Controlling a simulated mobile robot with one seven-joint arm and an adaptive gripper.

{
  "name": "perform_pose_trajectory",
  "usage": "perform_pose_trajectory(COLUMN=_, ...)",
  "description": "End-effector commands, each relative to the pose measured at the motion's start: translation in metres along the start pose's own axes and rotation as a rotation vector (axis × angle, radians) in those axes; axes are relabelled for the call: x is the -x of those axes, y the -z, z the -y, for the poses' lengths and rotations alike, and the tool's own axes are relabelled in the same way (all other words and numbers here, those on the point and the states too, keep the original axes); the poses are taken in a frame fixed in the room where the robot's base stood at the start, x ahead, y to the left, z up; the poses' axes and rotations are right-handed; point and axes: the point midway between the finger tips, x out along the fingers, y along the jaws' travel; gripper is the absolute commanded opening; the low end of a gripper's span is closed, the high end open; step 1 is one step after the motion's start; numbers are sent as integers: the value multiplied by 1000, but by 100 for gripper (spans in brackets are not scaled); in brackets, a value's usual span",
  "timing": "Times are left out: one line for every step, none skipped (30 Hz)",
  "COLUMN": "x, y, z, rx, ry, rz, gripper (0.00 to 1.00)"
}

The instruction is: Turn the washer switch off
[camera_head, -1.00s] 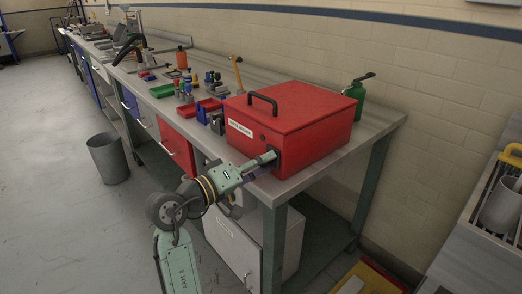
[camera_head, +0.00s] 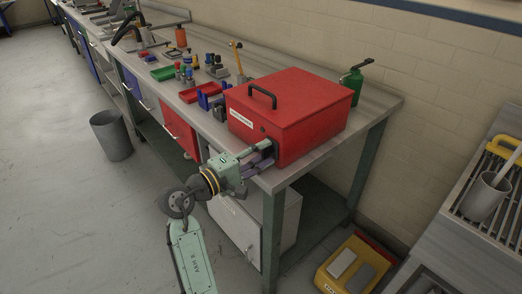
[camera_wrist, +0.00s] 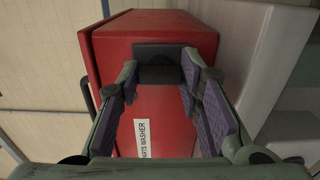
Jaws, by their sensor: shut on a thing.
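The parts washer (camera_head: 290,105) is a red box with a black top handle, standing on the near end of the workbench. Its front carries a white "PARTS WASHER" label, which also shows in the wrist view (camera_wrist: 141,138). The washer switch (camera_wrist: 160,74) is a black block on the red front face. My gripper (camera_head: 268,153) reaches the washer's front at its near corner. In the wrist view my gripper's fingers (camera_wrist: 159,68) are on both sides of the black switch, with the tips against it. The switch's lever position is hidden.
The workbench (camera_head: 350,128) has small red, blue and green bins and bottles left of the washer. A green can (camera_head: 352,85) stands behind it. A yellow pedal unit (camera_head: 335,285) lies on the floor. A grey bin (camera_head: 111,137) stands at left, with open floor around it.

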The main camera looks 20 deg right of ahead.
Motion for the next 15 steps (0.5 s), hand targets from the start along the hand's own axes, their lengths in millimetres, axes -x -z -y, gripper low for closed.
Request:
perform_pose_trajectory(x=0, y=0, z=0, rx=6, ry=0, rz=1, gripper=5)
perform_pose_trajectory(x=0, y=0, z=0, rx=8, ry=0, rz=1, gripper=5)
perform_pose_trajectory(x=0, y=0, z=0, rx=10, ry=0, rz=1, gripper=5)
perform_pose_trajectory(x=0, y=0, z=0, rx=11, ry=0, rz=1, gripper=5)
perform_pose_trajectory(x=0, y=0, z=0, rx=12, ry=0, rz=1, gripper=5)
perform_pose_trajectory(x=0, y=0, z=0, rx=12, ry=0, rz=1, gripper=5)
perform_pose_trajectory(x=0, y=0, z=0, rx=12, ry=0, rz=1, gripper=5)
perform_pose_trajectory(x=0, y=0, z=0, rx=12, ry=0, rz=1, gripper=5)
perform_pose_trajectory(x=0, y=0, z=0, rx=12, ry=0, rz=1, gripper=5)
perform_pose_trajectory(x=0, y=0, z=0, rx=12, ry=0, rz=1, gripper=5)
perform_pose_trajectory(x=0, y=0, z=0, rx=12, ry=0, rz=0, gripper=5)
perform_pose_trajectory(x=0, y=0, z=0, rx=12, ry=0, rz=0, gripper=5)
perform_pose_trajectory(x=0, y=0, z=0, rx=12, ry=0, rz=0, gripper=5)
perform_pose_trajectory(x=0, y=0, z=0, rx=12, ry=0, rz=0, gripper=34)
perform_pose_trajectory(x=0, y=0, z=0, rx=12, ry=0, rz=0, gripper=36)
